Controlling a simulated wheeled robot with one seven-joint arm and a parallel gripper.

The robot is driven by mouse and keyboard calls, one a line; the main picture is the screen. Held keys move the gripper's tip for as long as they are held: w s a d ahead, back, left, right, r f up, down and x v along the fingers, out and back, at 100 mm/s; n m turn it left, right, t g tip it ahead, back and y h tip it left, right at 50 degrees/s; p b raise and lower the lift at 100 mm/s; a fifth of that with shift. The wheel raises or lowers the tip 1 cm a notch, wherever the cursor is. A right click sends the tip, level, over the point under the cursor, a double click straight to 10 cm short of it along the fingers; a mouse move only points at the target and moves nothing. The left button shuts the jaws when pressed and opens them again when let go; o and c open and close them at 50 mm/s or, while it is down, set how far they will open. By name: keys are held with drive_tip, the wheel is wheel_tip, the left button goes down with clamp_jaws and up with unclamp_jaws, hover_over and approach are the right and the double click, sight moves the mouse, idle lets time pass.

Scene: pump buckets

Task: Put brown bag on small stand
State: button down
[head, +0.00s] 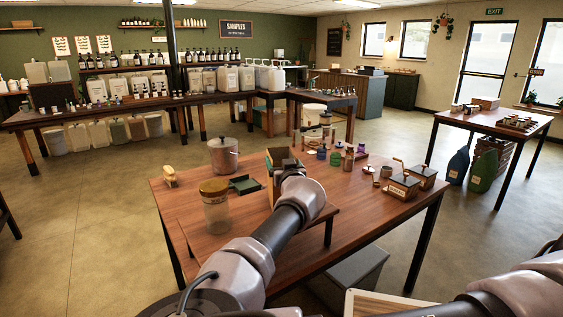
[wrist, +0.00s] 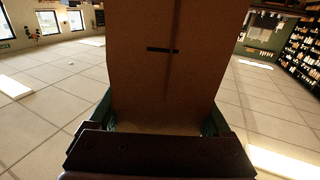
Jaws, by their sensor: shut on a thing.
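The brown bag (wrist: 165,65) fills the middle of the wrist view, with a short dark slot and a vertical crease on its face. My gripper (wrist: 160,125) is shut on it, with green parts showing on both sides of the bag. In the head view my gripper (head: 283,157) is over the near table, and a narrow strip of the bag (head: 270,168) shows beside it. A low wooden stand (head: 205,239) is at the front of the table, partly covered by my arm. The bag's underside is hidden, so I cannot tell whether it touches anything.
A lidded glass jar (head: 216,210) stands on the left of the low stand. Small bottles (head: 335,157) and dark boxes (head: 403,186) occupy the table's right side. Bare wood shows at front right.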

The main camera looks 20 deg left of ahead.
unclamp_jaws()
drive_tip(key=v, duration=1.2)
